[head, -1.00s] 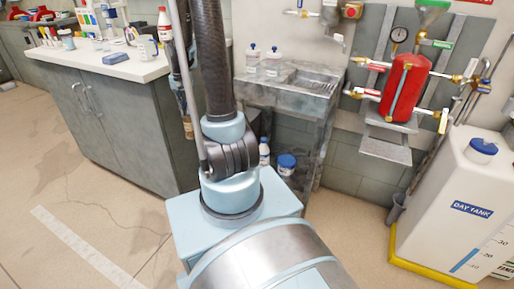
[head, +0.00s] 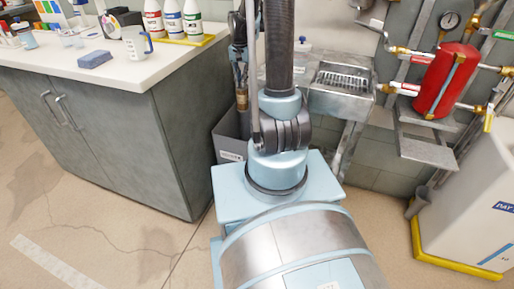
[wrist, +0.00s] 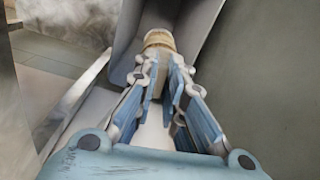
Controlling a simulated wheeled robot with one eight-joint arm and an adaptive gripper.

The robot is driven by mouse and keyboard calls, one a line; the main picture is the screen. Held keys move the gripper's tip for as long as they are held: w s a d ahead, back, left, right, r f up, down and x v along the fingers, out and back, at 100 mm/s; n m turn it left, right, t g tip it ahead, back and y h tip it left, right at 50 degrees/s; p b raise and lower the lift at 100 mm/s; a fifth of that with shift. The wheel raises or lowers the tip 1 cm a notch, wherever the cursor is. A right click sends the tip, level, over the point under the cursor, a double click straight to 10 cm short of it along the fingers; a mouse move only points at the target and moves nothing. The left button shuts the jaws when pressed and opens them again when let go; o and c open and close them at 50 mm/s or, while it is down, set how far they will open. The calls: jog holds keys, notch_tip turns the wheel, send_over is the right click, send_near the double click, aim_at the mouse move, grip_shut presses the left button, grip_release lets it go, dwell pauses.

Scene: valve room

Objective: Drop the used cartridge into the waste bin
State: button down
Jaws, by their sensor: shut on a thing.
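In the wrist view my gripper (wrist: 163,80) has its blue fingers closed around the used cartridge (wrist: 158,40). The cartridge's tan end shows beyond the fingertips, and the rest is mostly hidden between them. The grey waste bin (wrist: 125,38) shows around and beyond that end. In the head view the bin (head: 229,150), with a white label, stands on the floor beside the cabinet, partly behind my column. My gripper (head: 241,85) points down over it there, partly hidden by my column. Whether the cartridge's end is below the bin's rim, I cannot tell.
A grey cabinet (head: 130,135) with a white worktop stands close on the left, carrying bottles and a blue sponge (head: 95,60). A metal sink stand (head: 340,95) is behind right. A red vessel (head: 447,80) and white tank (head: 470,195) are at right.

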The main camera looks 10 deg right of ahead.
aim_at(244, 90)
jog(key=shift+w+d, duration=0.2)
jog(key=shift+w, duration=0.1)
jog(key=shift+w+d, duration=0.25)
jog(key=shift+d, duration=0.25)
jog(key=shift+f, duration=3)
